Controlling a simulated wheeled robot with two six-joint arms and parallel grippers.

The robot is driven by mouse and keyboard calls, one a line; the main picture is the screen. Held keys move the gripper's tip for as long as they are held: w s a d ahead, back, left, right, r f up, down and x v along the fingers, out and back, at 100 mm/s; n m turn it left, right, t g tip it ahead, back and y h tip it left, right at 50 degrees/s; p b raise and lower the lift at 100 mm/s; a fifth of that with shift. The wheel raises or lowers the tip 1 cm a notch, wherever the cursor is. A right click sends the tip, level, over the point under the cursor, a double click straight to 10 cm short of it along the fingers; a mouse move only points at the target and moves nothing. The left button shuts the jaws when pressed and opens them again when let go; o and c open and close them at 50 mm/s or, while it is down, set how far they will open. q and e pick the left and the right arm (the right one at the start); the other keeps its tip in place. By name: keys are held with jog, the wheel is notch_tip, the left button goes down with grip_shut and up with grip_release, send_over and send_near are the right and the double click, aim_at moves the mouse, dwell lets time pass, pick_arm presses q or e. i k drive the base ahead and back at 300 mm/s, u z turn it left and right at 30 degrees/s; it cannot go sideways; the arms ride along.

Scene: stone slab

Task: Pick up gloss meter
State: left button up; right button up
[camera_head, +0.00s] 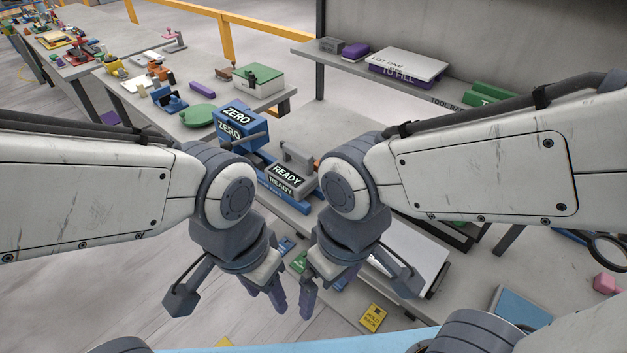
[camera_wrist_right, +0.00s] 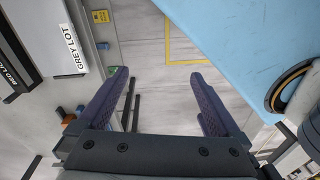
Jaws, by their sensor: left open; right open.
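I cannot tell for sure which object is the gloss meter. A grey device with a handle-like top (camera_head: 298,158) stands on the bench in the middle of the head view, behind a grey block marked READY (camera_head: 286,178). A blue box marked ZERO (camera_head: 236,125) stands to its left. My left gripper (camera_head: 228,294) is open and empty, hanging in front of the bench. My right gripper (camera_head: 358,290) is open beside it, also empty; its spread fingers show in the right wrist view (camera_wrist_right: 158,76) with floor between them. My right forearm and wrist hide part of the bench.
A yellow card (camera_head: 373,317) lies low in front. A GREY LOT box (camera_wrist_right: 70,48) is at the wrist view's left.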

aim_at(297, 179)
jog(key=k, duration=0.55)
jog(key=u, duration=0.9)
jog(key=i, duration=0.6)
jog(key=u, duration=0.65)
jog(key=i, duration=0.65)
jog(key=z, duration=0.75)
jog(key=i, duration=0.65)
jog(key=z, duration=0.65)
